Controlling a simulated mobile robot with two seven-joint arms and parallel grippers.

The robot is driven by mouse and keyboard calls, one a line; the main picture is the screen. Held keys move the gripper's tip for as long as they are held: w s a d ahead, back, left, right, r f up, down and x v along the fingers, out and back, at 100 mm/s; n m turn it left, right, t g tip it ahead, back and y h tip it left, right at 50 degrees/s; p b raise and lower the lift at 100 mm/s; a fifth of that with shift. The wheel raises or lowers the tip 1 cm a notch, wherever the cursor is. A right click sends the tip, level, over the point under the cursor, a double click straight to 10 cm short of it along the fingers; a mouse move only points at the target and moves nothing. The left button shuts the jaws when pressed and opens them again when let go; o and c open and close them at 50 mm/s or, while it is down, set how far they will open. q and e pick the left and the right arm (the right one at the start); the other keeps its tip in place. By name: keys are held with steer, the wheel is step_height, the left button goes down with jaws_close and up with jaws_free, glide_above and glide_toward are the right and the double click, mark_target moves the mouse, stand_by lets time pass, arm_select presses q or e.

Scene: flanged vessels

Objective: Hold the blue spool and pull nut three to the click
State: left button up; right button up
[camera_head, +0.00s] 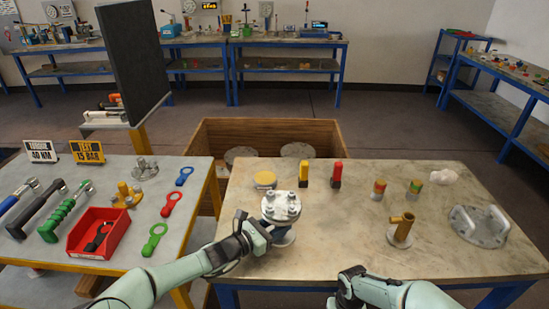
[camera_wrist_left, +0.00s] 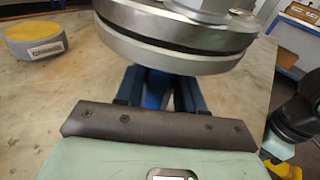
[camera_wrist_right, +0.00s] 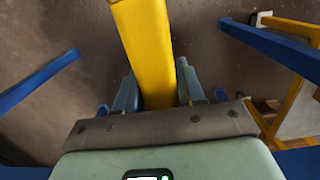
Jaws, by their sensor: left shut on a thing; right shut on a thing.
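The spool shows as a narrow blue part (camera_wrist_left: 156,98) under a grey round flange in the left wrist view. In the head view its flange (camera_head: 281,207) carries several bolts and nuts on top; I cannot read any nut numbers. My left gripper (camera_head: 268,229) is shut on the blue spool below the flange; its fingers also show in the left wrist view. My right gripper (camera_wrist_right: 156,95) is shut on a yellow bar-shaped handle (camera_wrist_right: 145,45), apart from the flange. In the head view my right gripper is at the table's front edge; the handle is hidden there.
The left table holds several torque wrenches (camera_head: 62,211), a red bin (camera_head: 97,236), ring-ended tools and signs reading 40 NM and 15 BAR. A yellow disc (camera_head: 265,179), a brass fitting (camera_head: 401,231) and a grey flanged part (camera_head: 479,226) stand on the right table. Its centre is clear.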

arm_select(q)
steer(key=o, duration=1)
